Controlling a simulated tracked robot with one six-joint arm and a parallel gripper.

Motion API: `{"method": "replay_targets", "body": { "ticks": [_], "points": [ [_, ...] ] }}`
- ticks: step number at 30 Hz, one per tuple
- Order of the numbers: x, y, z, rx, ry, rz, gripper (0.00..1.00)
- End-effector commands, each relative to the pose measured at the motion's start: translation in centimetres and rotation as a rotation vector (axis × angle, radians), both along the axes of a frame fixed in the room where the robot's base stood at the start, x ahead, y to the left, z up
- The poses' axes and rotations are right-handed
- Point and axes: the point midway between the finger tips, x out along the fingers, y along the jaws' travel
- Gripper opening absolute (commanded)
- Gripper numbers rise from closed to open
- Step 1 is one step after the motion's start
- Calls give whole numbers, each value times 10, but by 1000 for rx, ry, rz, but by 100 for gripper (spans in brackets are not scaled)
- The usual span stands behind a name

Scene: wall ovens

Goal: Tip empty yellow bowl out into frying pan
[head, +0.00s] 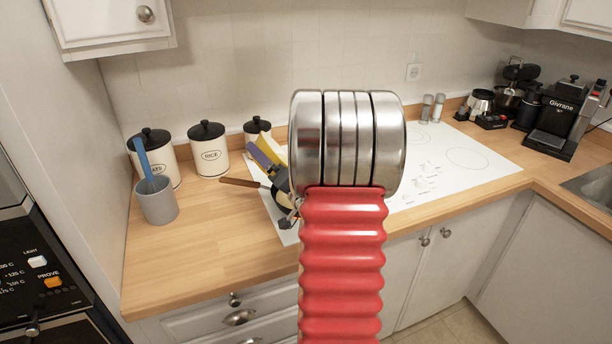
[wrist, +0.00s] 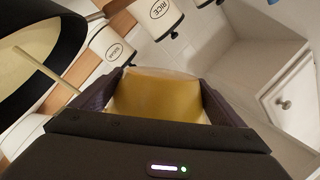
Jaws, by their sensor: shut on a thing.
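My gripper (wrist: 155,100) is shut on the yellow bowl (wrist: 158,92), which sits between its two dark fingers in the wrist view. In the head view the bowl (head: 268,149) shows only as a small yellow patch, and my own arm hides much of the gripper (head: 265,157). The bowl appears tilted and its inside cannot be judged. The frying pan (head: 283,206) is partly hidden behind my arm, just below the gripper, with its brown handle (head: 240,183) pointing left. In the wrist view a dark pan with a pale inside (wrist: 28,52) fills the upper left.
A grey cup with a blue utensil (head: 157,203) stands at the counter's left. Several white canisters with black lids (head: 207,151) stand along the wall. A coffee machine (head: 562,118) stands far right. The wooden counter (head: 210,255) is clear in front.

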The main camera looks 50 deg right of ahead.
Motion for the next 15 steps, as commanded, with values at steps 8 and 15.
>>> {"method": "replay_targets", "body": {
  "ticks": [8,15],
  "points": [
    [-1,-1,3,24,-18,-1,61],
    [-1,-2,5,45,-33,-1,61]
  ]
}}
